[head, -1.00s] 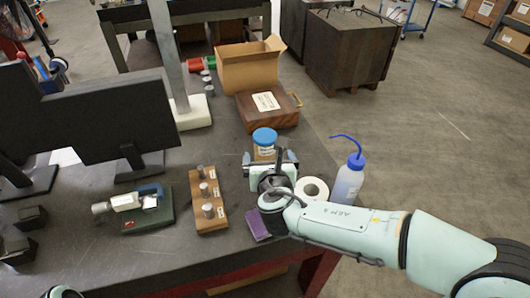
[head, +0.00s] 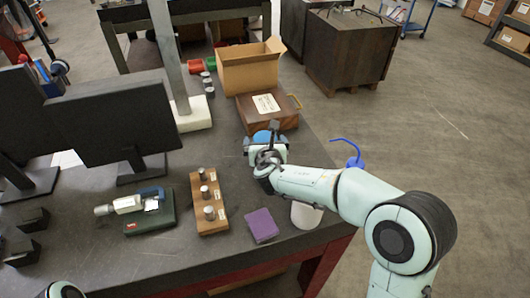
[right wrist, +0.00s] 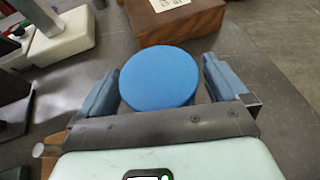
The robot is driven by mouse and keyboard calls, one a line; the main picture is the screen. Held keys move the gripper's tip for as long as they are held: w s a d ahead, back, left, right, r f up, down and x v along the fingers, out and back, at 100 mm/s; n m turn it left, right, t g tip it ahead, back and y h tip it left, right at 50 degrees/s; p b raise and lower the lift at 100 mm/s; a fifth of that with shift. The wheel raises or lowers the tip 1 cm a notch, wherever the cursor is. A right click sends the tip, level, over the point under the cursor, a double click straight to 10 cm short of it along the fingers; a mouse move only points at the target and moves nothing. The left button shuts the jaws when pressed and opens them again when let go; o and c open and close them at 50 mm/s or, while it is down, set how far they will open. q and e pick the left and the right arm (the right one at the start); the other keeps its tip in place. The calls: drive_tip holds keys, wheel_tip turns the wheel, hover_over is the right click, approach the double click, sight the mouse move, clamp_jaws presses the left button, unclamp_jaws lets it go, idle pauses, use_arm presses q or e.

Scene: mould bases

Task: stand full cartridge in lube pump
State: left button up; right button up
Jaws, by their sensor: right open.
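A jar-like container with a round blue lid (right wrist: 160,77) stands on the bench. In the head view only part of its blue lid (head: 262,136) shows past my right gripper (head: 265,145). In the right wrist view the lid lies between the two spread fingers of the right gripper (right wrist: 160,82), with a gap on the right side; I cannot tell if the left finger touches. The right gripper is open. The container's body is hidden now. I cannot pick out a lube pump for certain. Only a rounded part of my left arm shows at the lower left.
A brown case (head: 267,108) and an open cardboard box (head: 250,66) stand behind the lid. A wooden block with metal pins (head: 208,203), a purple block (head: 262,226), a white roll (head: 305,216) and a blue-spouted bottle (head: 347,152) are nearby. Monitors stand left.

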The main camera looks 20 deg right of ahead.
drive_tip(key=shift+s, duration=0.1)
drive_tip(key=c, duration=1.4)
drive_tip(key=shift+r, duration=0.15)
drive_tip(key=shift+c, duration=0.5)
